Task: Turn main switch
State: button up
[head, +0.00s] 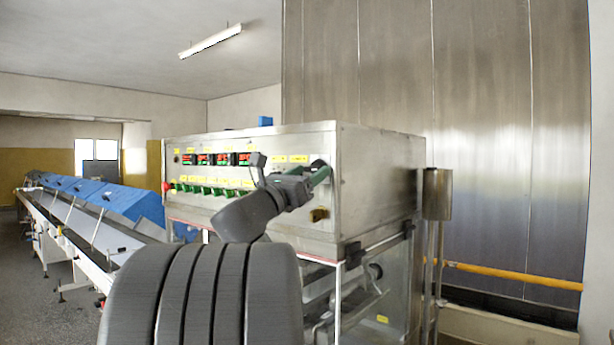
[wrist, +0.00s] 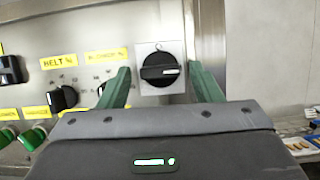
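The main switch (wrist: 160,72) is a black rotary knob on a pale square plate at the panel's right end, in the wrist view. Its grip bar lies about level, tilted slightly. My gripper (wrist: 158,69) is open, with one green finger left of the knob and the other right of it in the picture. I see no finger touching the knob, and the remaining depth to it is hard to tell. In the head view my gripper (head: 320,174) is at the upper right of the control panel (head: 290,222) and mostly hides the switch.
Smaller black knobs (wrist: 62,98) with yellow labels and green switches (wrist: 35,137) sit left of the main switch. Red displays (head: 222,159) line the panel's top. A brass-coloured part (head: 319,214) sticks out below my gripper. A metal post (head: 437,195) stands right of the cabinet.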

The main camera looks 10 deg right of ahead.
jog(key=b+v, duration=0.4)
jog(key=v, duration=0.9)
jog(key=shift+s+a+f+b, duration=0.2)
jog(key=shift+a+f+b, duration=0.05)
jog(key=shift+a+b, duration=0.05)
jog(key=p+x, duration=0.5)
jog(key=x, duration=0.9)
jog(key=shift+r, duration=0.15)
jog(key=shift+s+n, duration=0.15)
jog(key=shift+n, duration=0.35)
jog(key=shift+f, duration=0.25)
